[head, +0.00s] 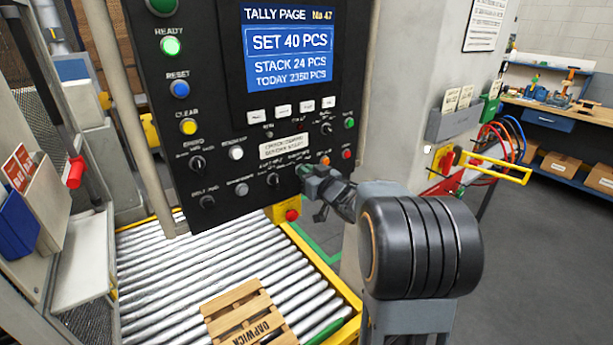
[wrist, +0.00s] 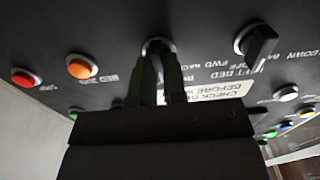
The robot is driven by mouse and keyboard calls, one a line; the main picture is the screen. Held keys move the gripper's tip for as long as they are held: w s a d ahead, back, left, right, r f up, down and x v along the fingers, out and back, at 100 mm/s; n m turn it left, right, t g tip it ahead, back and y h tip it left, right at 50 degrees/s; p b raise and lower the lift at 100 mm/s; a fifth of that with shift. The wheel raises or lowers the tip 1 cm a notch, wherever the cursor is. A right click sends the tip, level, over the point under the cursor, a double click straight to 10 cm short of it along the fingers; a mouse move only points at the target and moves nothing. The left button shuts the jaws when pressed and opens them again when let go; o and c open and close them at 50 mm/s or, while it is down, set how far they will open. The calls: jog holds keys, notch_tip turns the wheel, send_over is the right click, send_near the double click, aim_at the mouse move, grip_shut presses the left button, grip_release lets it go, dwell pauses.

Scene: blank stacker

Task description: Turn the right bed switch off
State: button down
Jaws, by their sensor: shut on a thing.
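A black control panel (head: 225,165) stands ahead with rows of buttons and rotary switches. My gripper (head: 308,174) is at its lower right, touching the panel. In the wrist view, which shows the panel upside down, my gripper's fingers (wrist: 158,78) are shut on a rotary switch (wrist: 156,46), taken as the right bed switch. The fingers hide most of its handle, so I cannot tell its setting. Its label is mostly covered. A similar black switch (wrist: 260,44) sits beside it, free of the gripper; it also shows in the head view (head: 273,180).
An orange button (wrist: 81,67) and a red button (wrist: 24,78) are close to the fingers. A label plate (head: 283,145) is above. A red emergency button (head: 291,215) on a yellow box sits below the panel. A roller conveyor (head: 165,265) with a wooden pallet (head: 245,315) runs underneath.

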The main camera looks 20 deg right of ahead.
dwell(0.3)
jog(key=c, duration=1.2)
grip_release()
jog(key=s+d, duration=0.1)
jog(key=s, duration=0.8)
jog(key=s+d, duration=0.1)
jog(key=s, duration=0.3)
jog(key=shift+s+d+b, duration=0.3)
jog(key=shift+b, duration=0.05)
